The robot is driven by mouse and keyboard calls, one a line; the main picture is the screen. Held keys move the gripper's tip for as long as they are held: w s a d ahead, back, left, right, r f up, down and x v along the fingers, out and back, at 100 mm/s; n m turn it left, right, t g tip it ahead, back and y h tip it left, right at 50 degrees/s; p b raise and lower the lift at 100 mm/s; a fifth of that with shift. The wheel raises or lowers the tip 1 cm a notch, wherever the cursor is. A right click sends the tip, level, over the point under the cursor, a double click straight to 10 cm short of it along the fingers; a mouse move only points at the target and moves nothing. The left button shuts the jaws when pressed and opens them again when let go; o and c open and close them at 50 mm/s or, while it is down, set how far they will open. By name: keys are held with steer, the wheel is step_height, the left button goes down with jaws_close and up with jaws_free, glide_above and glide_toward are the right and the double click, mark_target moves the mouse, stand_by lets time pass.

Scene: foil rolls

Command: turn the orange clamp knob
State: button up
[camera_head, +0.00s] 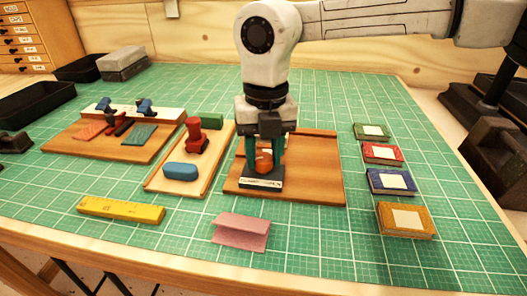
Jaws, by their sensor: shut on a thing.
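The orange clamp knob (264,160) shows between the fingers of my gripper (264,163), above a dark base block with a pale label strip (262,183). The base stands on a wooden board (318,175) near the middle of the mat. My gripper points straight down and is shut on the knob, with a finger on each side. The fingers hide part of the knob, and its turned angle cannot be told.
Left of the board is a wooden tray (157,186) with red, green and blue pieces. A pink angled piece (241,232) and a yellow bar (121,210) lie in front. Several coloured blocks, including an ochre one (406,220), line the right. Green mat lies bare between.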

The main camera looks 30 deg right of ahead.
mark_target(265, 157)
steer(key=o, duration=1.1)
steer(key=shift+c, duration=0.2)
steer(key=shift+r, duration=0.1)
step_height(265, 157, up, 11)
steer(key=shift+d+f+p, duration=0.15)
steer(key=shift+f+p, duration=0.05)
steer(key=shift+p, duration=0.2)
